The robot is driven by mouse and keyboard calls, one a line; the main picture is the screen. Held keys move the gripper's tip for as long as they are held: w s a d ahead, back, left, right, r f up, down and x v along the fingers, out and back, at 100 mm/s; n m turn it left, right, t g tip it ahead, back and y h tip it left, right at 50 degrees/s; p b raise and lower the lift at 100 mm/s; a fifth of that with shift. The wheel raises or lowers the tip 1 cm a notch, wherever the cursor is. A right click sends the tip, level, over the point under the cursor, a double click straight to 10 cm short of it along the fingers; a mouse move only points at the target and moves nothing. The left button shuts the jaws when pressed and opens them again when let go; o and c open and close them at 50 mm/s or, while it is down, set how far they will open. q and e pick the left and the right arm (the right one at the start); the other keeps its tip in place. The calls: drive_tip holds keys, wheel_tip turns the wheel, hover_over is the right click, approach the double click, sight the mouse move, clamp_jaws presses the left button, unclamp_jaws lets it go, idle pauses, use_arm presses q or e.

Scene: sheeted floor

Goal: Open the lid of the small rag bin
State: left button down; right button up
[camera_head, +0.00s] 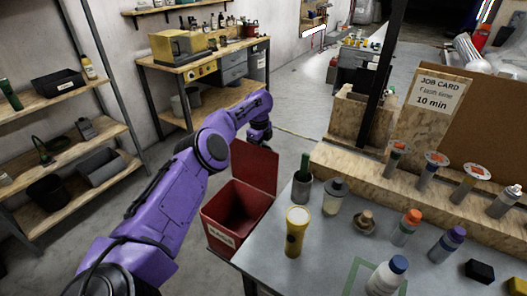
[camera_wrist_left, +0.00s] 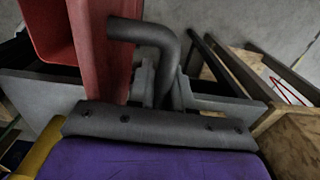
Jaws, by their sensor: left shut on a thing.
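The small red rag bin (camera_head: 213,238) stands on the floor beside the grey workbench, with a white label on its front. Its red lid (camera_head: 256,168) is raised, standing roughly upright at the back, and the dark inside of the bin shows. My left gripper (camera_head: 262,134) is at the top of the raised lid. In the left wrist view my left gripper (camera_wrist_left: 164,88) is shut on a dark bent handle (camera_wrist_left: 150,35) next to the red panel (camera_wrist_left: 98,45). My right gripper is not in view.
A wooden shelf (camera_head: 62,150) stands at left, and another bench (camera_head: 205,58) stands behind. Bare floor lies between the bin and the shelf.

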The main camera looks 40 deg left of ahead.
use_arm(q)
drive_tip(key=shift+a+r, duration=0.1)
drive_tip(key=c, duration=1.4)
unclamp_jaws()
drive_tip(key=shift+s, duration=0.1)
wheel_tip(320, 180, up, 5)
drive_tip(key=shift+r+b, duration=0.2)
drive_tip(key=shift+b, duration=0.55)
drive_tip(key=r, duration=0.5)
drive_tip(key=shift+s+r+p, duration=0.1)
drive_tip(key=shift+s+p, duration=0.1)
drive_tip(key=shift+p, duration=0.1)
